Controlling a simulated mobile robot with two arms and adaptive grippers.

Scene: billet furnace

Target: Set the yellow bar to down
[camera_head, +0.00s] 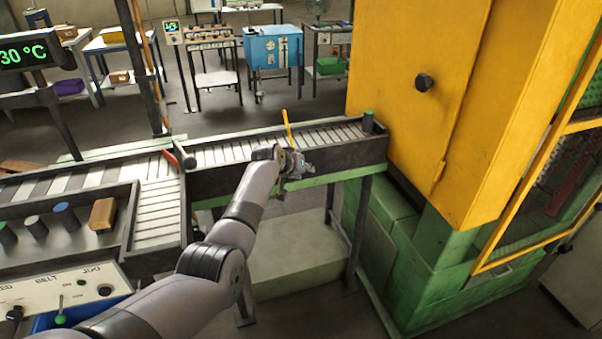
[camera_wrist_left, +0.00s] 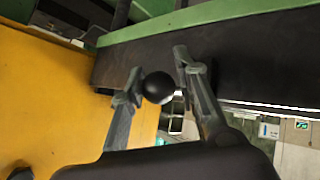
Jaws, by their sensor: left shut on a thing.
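The yellow bar (camera_head: 288,128) stands up steeply at the front side of the roller conveyor, leaning slightly left at its top. My left gripper (camera_head: 300,164) is at its lower end, in front of the conveyor's side rail. In the left wrist view, my left gripper (camera_wrist_left: 160,82) has a black ball knob (camera_wrist_left: 158,87) between its two fingers and is shut on it. How the knob joins the yellow bar is hidden. My right gripper is not in view.
The roller conveyor (camera_head: 345,164) ends by a tall yellow cabinet (camera_head: 440,90) on a green base (camera_head: 432,250). A dark cylinder with a green top (camera_head: 368,121) stands at the conveyor's end. A control panel (camera_head: 70,295) is at lower left. A pale block (camera_head: 300,245) sits below.

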